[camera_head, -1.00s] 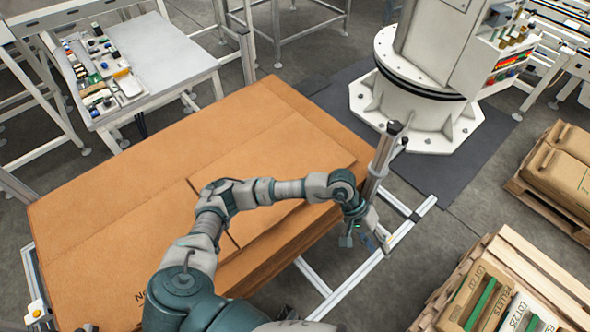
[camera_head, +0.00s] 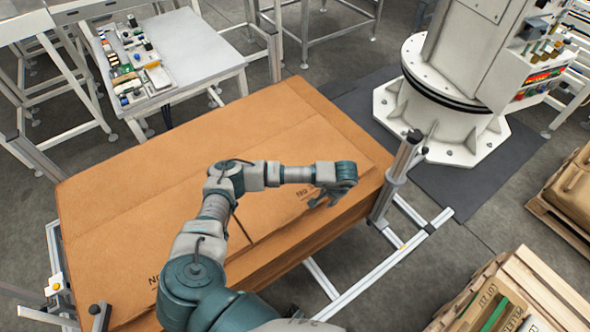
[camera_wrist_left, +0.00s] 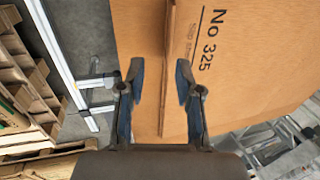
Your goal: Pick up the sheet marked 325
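The brown cardboard sheet marked "No 325" (camera_wrist_left: 240,60) shows in the left wrist view, its print right of the gripper. In the head view it is part of the stack of large flat sheets (camera_head: 130,215), and only a bit of print shows beside the gripper. My left gripper (camera_head: 322,200) is over the stack's right part. In the left wrist view its two fingers (camera_wrist_left: 160,85) are apart, with a raised cardboard edge (camera_wrist_left: 169,75) between them. I cannot tell whether they touch it. My right gripper is not in view.
A metal post (camera_head: 402,165) and frame rails (camera_head: 385,255) stand at the stack's right edge. A white machine column (camera_head: 440,95) is behind. A grey table with small parts (camera_head: 190,55) is at the back left. Pallets (camera_head: 545,285) are at the lower right.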

